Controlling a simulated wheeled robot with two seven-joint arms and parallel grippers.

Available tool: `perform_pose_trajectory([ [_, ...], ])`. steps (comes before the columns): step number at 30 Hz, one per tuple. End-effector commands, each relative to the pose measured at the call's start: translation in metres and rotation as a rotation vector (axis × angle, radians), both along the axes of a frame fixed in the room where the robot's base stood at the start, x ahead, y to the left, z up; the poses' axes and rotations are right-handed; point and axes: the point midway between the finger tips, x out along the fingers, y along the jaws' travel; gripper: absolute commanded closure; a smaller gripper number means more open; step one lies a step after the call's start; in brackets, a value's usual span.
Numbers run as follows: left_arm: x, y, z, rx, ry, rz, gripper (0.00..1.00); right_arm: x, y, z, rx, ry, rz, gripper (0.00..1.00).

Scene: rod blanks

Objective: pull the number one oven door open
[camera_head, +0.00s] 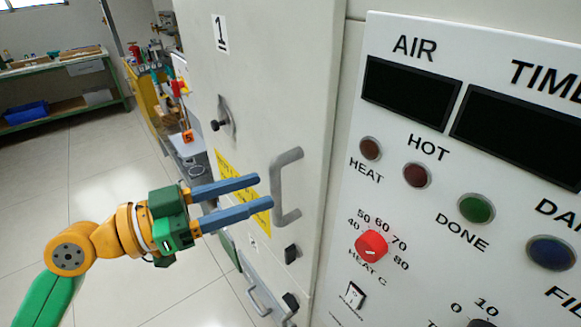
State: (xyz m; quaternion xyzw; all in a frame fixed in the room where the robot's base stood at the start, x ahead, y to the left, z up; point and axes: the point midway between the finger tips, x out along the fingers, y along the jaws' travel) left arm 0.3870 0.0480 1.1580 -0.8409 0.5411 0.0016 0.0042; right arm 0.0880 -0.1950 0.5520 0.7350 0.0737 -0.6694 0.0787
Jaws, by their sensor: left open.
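The number one oven door (265,75) is a pale panel with a "1" label (220,33) near its top. It looks shut against the oven front. Its grey C-shaped handle (284,190) stands upright near the door's right edge. My left gripper (257,192) comes in from the left with its two blue fingers apart and pointing at the handle. The fingertips are just left of the handle, and nothing shows between them. I cannot tell whether they touch the handle. My right gripper is not in view.
A control panel (340,230) with a red dial (371,244), lamps and dark displays fills the right side. A latch knob (222,120) and a yellow label (232,178) are on the door. Another handle (262,300) is below. A green workbench (60,65) stands far left, with open floor before it.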

Motion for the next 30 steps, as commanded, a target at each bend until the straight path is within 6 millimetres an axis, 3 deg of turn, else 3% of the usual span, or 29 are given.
perform_pose_trajectory([
  [1,0.004,-0.010,0.012,-0.005,0.001,-0.003,0.48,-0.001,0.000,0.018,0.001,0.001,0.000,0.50],
  [6,0.018,-0.038,0.008,-0.006,0.004,0.002,0.48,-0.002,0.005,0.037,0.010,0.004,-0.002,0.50],
  [16,0.023,-0.048,0.000,-0.003,0.003,0.004,0.48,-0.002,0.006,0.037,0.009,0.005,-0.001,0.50],
  [17,0.023,-0.048,0.000,-0.003,0.003,0.004,0.53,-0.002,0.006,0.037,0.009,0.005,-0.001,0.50],
  [22,0.023,-0.048,0.000,-0.003,0.003,0.005,0.99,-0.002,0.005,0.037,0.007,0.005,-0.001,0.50],
  [30,0.023,-0.047,0.001,-0.004,0.004,0.005,1.00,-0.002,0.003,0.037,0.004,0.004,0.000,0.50],
])
